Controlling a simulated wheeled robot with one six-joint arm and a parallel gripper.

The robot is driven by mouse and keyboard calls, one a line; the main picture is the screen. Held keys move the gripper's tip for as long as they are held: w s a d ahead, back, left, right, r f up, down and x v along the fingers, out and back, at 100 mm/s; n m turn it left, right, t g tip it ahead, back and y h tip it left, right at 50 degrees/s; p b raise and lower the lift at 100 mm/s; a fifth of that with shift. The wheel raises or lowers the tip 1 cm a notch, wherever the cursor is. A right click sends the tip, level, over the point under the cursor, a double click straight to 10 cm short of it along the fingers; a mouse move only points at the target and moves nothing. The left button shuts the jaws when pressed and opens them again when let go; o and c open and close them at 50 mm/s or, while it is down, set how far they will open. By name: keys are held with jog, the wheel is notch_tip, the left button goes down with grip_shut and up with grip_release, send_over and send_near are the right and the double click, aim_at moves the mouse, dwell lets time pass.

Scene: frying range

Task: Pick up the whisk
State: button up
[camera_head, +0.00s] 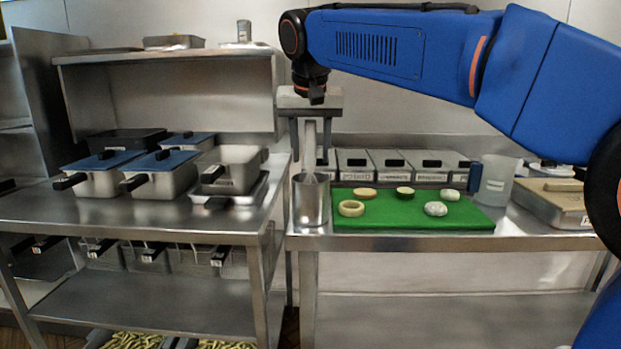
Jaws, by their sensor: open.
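The whisk (310,134) stands upright in a metal cylindrical container (311,204) at the left end of the right-hand counter. Its pale handle points up and its wires go down into the container, where the lower part is hidden. My gripper (311,143) points straight down above the container. It is open, with one finger to the left and one to the right of the handle.
A green cutting board (385,222) with several round food pieces lies right of the container. Lidded bins (398,160) line the wall behind it. A translucent jug (496,180) stands right of the board. Metal pans (232,170) sit on the left counter.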

jog(key=shift+c, duration=0.6)
grip_shut()
